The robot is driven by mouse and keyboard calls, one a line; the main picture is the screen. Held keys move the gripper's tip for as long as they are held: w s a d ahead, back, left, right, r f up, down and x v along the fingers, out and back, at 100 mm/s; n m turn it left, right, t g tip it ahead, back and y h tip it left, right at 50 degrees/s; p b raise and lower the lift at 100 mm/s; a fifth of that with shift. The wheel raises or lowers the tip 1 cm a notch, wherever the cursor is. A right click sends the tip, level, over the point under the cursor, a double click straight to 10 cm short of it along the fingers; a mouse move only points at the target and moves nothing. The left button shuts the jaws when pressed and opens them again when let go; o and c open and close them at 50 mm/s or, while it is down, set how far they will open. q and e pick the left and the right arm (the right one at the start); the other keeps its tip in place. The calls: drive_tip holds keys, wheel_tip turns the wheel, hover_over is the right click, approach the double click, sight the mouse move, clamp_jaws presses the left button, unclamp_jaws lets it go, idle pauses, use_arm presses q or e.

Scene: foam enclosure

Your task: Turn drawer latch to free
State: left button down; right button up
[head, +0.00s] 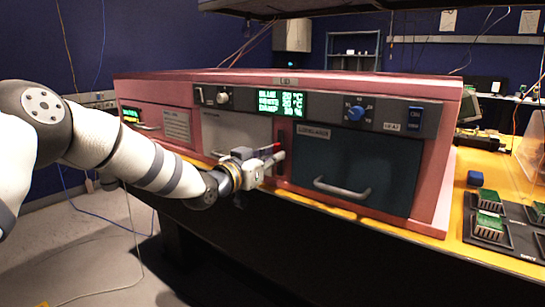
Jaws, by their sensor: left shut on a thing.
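A pink foam enclosure (440,150) stands on an orange-topped bench. A dark drawer with a silver bar handle (342,187) is at its front right and looks closed. A red latch (279,139) sits on a dark vertical strip just left of the drawer. My left gripper (277,157) is at this latch, shut on it; its fingers hide much of the latch, so its exact angle is hard to tell. My right gripper is not in view.
Open floor lies at lower left.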

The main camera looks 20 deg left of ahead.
use_arm(q)
drive_tip(key=shift+r, duration=0.2)
drive_tip(key=c, duration=1.8)
unclamp_jaws()
drive_tip(key=shift+o, duration=0.6)
drive_tip(key=shift+f, duration=0.15)
drive_tip(key=v, duration=1.2)
